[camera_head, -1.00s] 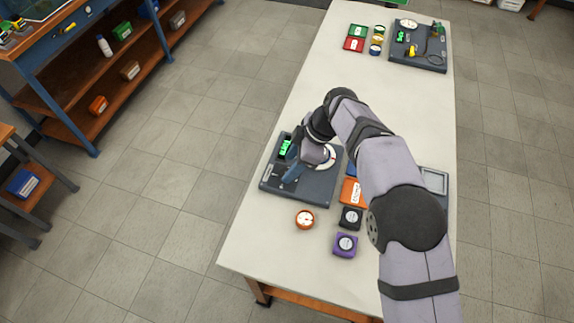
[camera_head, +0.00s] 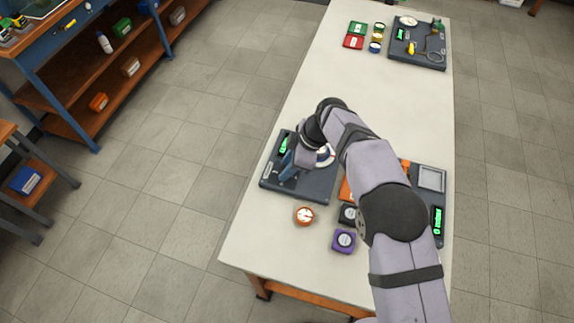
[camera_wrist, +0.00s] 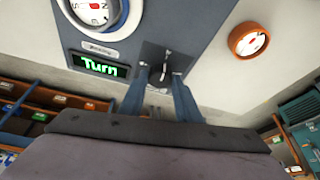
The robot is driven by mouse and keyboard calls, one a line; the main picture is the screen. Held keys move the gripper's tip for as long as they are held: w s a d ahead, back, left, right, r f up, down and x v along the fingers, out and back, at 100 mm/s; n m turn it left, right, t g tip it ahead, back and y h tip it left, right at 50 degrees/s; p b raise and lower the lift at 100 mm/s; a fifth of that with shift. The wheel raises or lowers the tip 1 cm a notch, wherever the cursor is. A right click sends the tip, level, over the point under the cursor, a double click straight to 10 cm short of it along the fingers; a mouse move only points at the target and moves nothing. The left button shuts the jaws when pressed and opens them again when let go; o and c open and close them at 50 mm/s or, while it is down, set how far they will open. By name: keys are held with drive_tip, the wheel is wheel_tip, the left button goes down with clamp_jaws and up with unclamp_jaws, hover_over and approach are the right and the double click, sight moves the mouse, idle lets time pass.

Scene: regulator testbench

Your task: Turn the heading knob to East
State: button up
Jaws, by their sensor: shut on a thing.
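The heading panel (camera_head: 314,191) is a dark grey board on the near part of the table. Its round white dial (camera_head: 325,157) also shows in the wrist view (camera_wrist: 92,12), cut off by the top edge. A display (camera_wrist: 99,66) below the dial glows green with the word "Turn". My gripper (camera_wrist: 163,76) is over a dark square plate with a small silver piece on it. Its two blue fingers are shut on the heading knob, which is mostly hidden between them. In the head view my gripper (camera_head: 290,165) is above the panel's left half.
A round orange gauge (camera_head: 305,215) stands just in front of the panel. A black gauge (camera_head: 348,215) and a purple gauge (camera_head: 344,240) stand to its right. Another dark panel (camera_head: 431,178) lies beyond my arm. The table's middle is clear.

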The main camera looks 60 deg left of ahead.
drive_tip(key=shift+m+b, duration=0.3)
drive_tip(key=shift+b, duration=0.1)
drive_tip(key=m+t+b, duration=0.1)
drive_tip(key=m+b, duration=0.1)
drive_tip(key=shift+f+m+y+b, duration=0.15)
drive_tip(key=shift+m+y+b, duration=0.15)
drive_tip(key=shift+y+b, duration=0.1)
drive_tip(key=m+t+b, duration=0.1)
drive_tip(key=m, duration=0.2)
drive_tip(key=shift+s+d+y+b, duration=0.1)
drive_tip(key=shift+s+y+b, duration=0.05)
drive_tip(key=shift+y+b, duration=0.25)
drive_tip(key=m, duration=0.1)
drive_tip(key=m+t, duration=0.1)
drive_tip(key=m, duration=0.2)
drive_tip(key=shift+s+r, duration=0.15)
drive_tip(key=shift+r, duration=0.1)
drive_tip(key=m+t, duration=0.1)
drive_tip(key=m, duration=0.1)
drive_tip(key=shift+m+t, duration=0.3)
drive_tip(key=m, duration=0.1)
drive_tip(key=m+t+b, duration=0.1)
drive_tip(key=m, duration=0.1)
drive_tip(key=shift+s+f, duration=0.15)
drive_tip(key=shift+f, duration=0.05)
drive_tip(key=shift+m+t+b, duration=0.3)
drive_tip(key=shift+m+b, duration=0.45)
drive_tip(key=shift+m, duration=0.15)
drive_tip(key=shift+r+h, duration=0.1)
drive_tip(key=shift+h, duration=0.2)
